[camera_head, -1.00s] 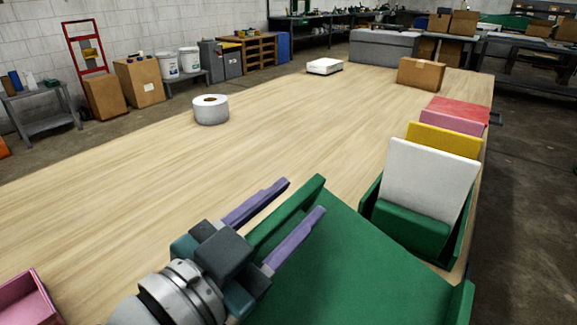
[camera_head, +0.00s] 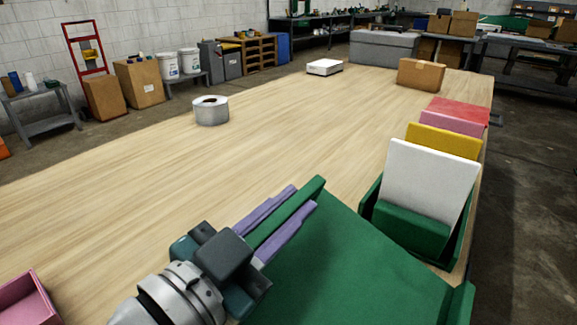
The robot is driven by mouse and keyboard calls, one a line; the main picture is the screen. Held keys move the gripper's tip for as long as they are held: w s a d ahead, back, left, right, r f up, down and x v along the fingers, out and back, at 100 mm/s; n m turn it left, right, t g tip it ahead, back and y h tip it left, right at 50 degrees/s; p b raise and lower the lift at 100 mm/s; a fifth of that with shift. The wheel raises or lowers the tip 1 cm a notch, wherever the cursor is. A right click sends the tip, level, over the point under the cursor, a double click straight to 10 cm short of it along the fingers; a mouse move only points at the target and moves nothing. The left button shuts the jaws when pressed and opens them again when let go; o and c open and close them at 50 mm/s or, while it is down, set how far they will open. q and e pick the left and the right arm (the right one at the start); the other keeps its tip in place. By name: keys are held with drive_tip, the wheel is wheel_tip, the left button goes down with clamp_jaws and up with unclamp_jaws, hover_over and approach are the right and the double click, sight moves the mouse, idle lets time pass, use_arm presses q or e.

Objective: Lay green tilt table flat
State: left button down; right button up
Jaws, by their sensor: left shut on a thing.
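The green tilt table (camera_head: 350,262) is at the bottom centre right, a green panel with a raised lip along its left side and another at its right edge. Its lower part runs out of the picture. My left gripper (camera_head: 290,211) has its two purple fingers on either side of the left lip and is shut on it. I cannot tell from this view how steeply the panel is tilted. My right gripper is not in view.
A green holder (camera_head: 412,229) with a white panel (camera_head: 430,175) stands just beyond the tilt table. Yellow, pink and red pieces are behind it. A pink bin (camera_head: 27,302) is at the lower left. The wooden tabletop's middle is clear, with a white roll (camera_head: 211,111) further back.

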use_arm(q)
drive_tip(key=shift+f, duration=0.1)
idle(0.7)
drive_tip(key=shift+n, duration=0.7)
drive_tip(key=a+f+b, duration=0.1)
drive_tip(key=f+b, duration=0.1)
drive_tip(key=w+a+f+b, duration=0.1)
drive_tip(key=f+b, duration=0.2)
drive_tip(key=w+a+f+b, duration=0.1)
drive_tip(key=f+b, duration=0.1)
drive_tip(key=f, duration=0.1)
drive_tip(key=c, duration=0.8)
unclamp_jaws()
drive_tip(key=shift+r, duration=0.1)
drive_tip(key=shift+c, duration=0.2)
drive_tip(key=shift+o, duration=0.2)
